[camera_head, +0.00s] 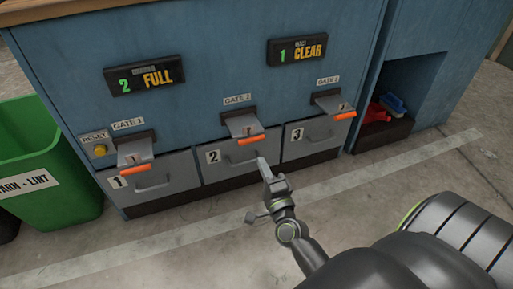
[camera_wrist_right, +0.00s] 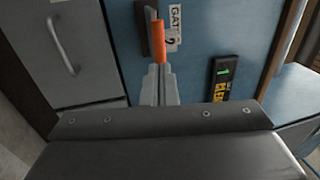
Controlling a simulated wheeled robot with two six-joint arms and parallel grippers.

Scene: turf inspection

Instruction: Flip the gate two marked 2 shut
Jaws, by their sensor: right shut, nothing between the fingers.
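The middle gate flap (camera_head: 240,123), under a "GATE 2" label (camera_head: 237,99), is a grey plate sticking out from the blue cabinet above drawer 2, with an orange lip (camera_head: 244,140). In the right wrist view, turned sideways, the orange lip (camera_wrist_right: 158,38) stands beside a partly hidden gate label (camera_wrist_right: 174,28). My right gripper (camera_head: 264,162) is shut and empty, in front of drawer 2, just below and right of the orange lip. In the right wrist view its fingertips (camera_wrist_right: 158,70) overlap the lip; I cannot tell whether they touch. My left gripper is not in view.
Similar flaps stick out on the left (camera_head: 134,152) and right (camera_head: 334,104). Drawer 2's handle (camera_head: 240,158) lies close to my gripper. A yellow reset button (camera_head: 100,150) and green bin (camera_head: 45,165) are at left. The floor in front is clear.

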